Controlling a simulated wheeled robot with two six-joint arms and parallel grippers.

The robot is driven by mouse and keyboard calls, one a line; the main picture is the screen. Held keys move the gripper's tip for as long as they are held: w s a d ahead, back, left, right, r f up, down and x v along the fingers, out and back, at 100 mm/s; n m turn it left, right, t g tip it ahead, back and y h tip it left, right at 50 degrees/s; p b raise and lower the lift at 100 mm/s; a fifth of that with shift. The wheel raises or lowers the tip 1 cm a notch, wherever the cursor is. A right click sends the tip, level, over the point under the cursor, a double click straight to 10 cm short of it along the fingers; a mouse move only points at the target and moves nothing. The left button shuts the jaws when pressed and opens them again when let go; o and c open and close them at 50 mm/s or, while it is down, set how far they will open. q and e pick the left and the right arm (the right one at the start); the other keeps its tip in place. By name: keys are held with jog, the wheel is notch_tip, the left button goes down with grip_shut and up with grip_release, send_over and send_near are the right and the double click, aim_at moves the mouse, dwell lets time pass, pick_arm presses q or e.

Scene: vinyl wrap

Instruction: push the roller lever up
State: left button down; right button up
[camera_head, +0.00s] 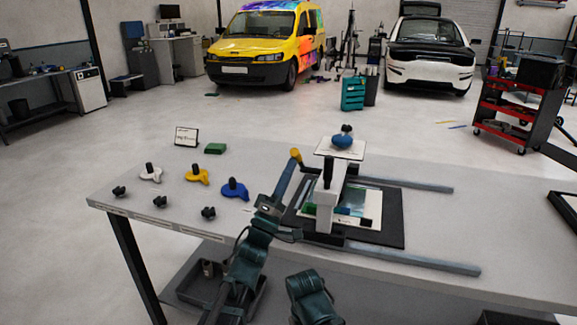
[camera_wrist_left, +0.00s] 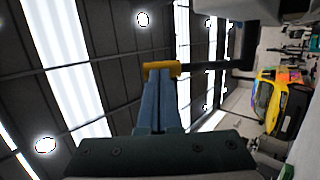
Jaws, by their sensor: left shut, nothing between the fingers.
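The roller lever has a yellow grip (camera_head: 296,156) and stands at the left side of the white and grey roller press (camera_head: 325,200). In the left wrist view the yellow grip (camera_wrist_left: 161,69) crosses just at my fingertips, with a dark rod (camera_wrist_left: 212,65) running right from it. My left gripper (camera_head: 289,168) is shut and empty, its blue fingers pointing up at the grip. The fingertips (camera_wrist_left: 160,74) seem to touch it, but I cannot tell for sure. My right gripper is not in view.
The press stands on a black mat (camera_head: 390,225) between two grey rails (camera_head: 410,258). A blue knob (camera_head: 342,141) sits on its top plate. White, yellow (camera_head: 197,176) and blue handled pieces and small black knobs lie on the table's left.

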aim_at(293, 148)
pick_arm(q)
jog(key=r+y+p, duration=0.1)
jog(key=p, duration=0.1)
jog(key=w+r+n+g+p, duration=0.1)
jog(key=r+p, duration=0.1)
jog(key=p, duration=0.1)
jog(key=w+r+y+p, duration=0.1)
jog(key=p, duration=0.2)
jog(key=shift+d+r+g+y, duration=0.2)
jog(key=shift+d+g+y, duration=0.1)
jog(key=shift+d+g, duration=0.1)
jog(key=shift+w+n+p, duration=0.3)
jog(key=shift+w, duration=0.05)
jog(key=x, duration=0.1)
jog(key=p+x, duration=0.1)
jog(key=x, duration=0.1)
jog(key=p+x, duration=0.1)
jog(key=x, duration=0.1)
jog(key=shift+w+a, duration=0.35)
jog(key=shift+w, duration=0.1)
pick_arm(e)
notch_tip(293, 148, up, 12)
pick_arm(q)
jog(key=shift+w+r+y, duration=0.15)
jog(key=shift+y, duration=0.15)
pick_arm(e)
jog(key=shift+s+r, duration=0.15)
